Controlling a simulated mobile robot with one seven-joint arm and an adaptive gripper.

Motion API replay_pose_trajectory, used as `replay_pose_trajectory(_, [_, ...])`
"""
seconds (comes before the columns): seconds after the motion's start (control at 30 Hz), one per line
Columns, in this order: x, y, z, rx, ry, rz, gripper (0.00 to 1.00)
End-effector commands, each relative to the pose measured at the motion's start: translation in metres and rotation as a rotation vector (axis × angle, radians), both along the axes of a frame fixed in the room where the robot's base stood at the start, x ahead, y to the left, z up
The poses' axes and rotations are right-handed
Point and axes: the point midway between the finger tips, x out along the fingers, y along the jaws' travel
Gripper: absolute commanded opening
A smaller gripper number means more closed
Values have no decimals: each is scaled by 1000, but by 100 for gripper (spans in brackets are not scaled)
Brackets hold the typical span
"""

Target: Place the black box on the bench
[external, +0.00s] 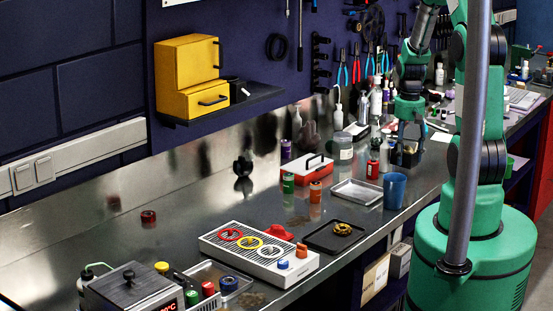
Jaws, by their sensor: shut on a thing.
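My gripper (409,138) points down over the far part of the metal bench (225,205), right of the middle. It is shut on a dark, box-like thing (406,158), which seems to be the black box. The fingers hide part of it. The thing is low, close to the bench top; I cannot tell if it touches. Another small black item (240,92) lies on the wall shelf beside the yellow cabinet.
Near the held thing stand a blue cup (395,190), a metal tray (357,192), a red box (306,169) and several bottles. A black tray (338,236) and a grey panel with coloured rings (259,253) lie nearer. The bench's left middle is mostly clear.

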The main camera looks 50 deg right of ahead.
Motion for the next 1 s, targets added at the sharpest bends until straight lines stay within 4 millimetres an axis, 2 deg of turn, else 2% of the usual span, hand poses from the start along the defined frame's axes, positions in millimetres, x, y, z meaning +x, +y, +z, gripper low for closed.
replay_pose_trajectory(0.33, [0,0,-2,1,1,0,28])
replay_pose_trajectory(0.7, [-1,1,-35,1,2,0,28])
replay_pose_trajectory(1.0, [0,0,-35,0,0,0,28])
